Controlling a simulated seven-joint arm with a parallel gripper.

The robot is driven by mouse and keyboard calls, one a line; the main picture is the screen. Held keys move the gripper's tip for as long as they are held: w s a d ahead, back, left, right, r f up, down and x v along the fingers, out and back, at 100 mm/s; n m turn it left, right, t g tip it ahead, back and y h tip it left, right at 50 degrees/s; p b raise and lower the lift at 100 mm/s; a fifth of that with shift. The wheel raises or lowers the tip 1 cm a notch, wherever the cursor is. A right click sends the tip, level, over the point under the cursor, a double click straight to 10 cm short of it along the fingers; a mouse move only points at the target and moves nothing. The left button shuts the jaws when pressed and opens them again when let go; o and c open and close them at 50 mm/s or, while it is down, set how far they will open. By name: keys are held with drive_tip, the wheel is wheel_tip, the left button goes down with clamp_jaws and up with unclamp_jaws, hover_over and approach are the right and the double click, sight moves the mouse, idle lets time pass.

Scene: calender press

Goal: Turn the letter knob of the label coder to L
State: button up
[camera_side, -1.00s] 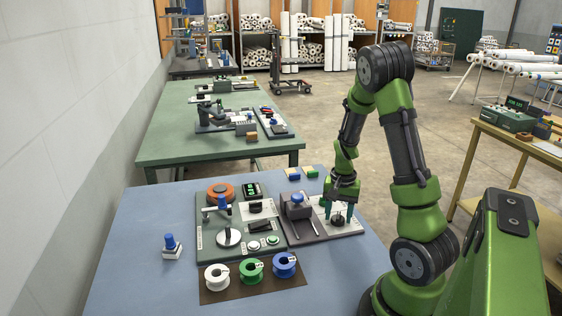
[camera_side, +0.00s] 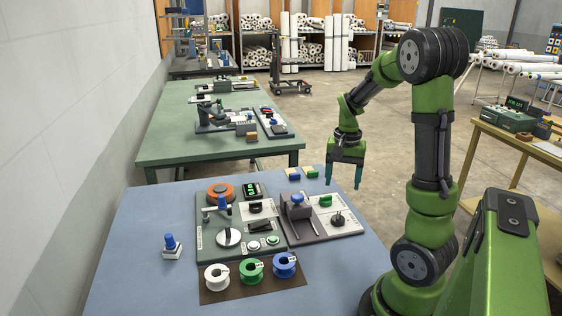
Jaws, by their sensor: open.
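The label coder looks to be the right-hand unit, with a grey plate (camera_side: 300,229) and a white dial plate (camera_side: 347,228). A black knob (camera_side: 337,219) stands on the white plate and appears to be the letter knob. The letters around it and its setting are too small to read. My gripper (camera_side: 344,181) is raised above and behind the knob, pointing down. Its two teal fingers are apart with nothing between them, and it is clear of the knob.
A blue-topped part (camera_side: 297,201) stands left of the knob. A dark green panel (camera_side: 222,246) with a white dial adjoins on the left. White, green and blue spools (camera_side: 252,270) sit in front. A blue-topped stamp (camera_side: 171,247) stands at far left. The blue table's (camera_side: 140,285) front left is bare.

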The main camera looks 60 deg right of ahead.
wheel_tip(320, 180, up, 5)
drive_tip(key=shift+r, duration=0.15)
drive_tip(key=shift+d, duration=0.1)
drive_tip(key=a+r+n+t, duration=0.2)
drive_tip(key=a+n, duration=0.1)
drive_tip(key=a, duration=0.6)
drive_tip(key=a+r+n+t+y, duration=0.1)
drive_tip(key=a+n, duration=0.3)
drive_tip(key=a, duration=0.5)
drive_tip(key=a+r+n+t+y, duration=0.1)
drive_tip(key=a+n+t, duration=0.3)
drive_tip(key=a, duration=0.5)
drive_tip(key=shift+w+a+r, duration=0.25)
drive_tip(key=shift+a+r, duration=0.1)
drive_tip(key=shift+r, duration=0.55)
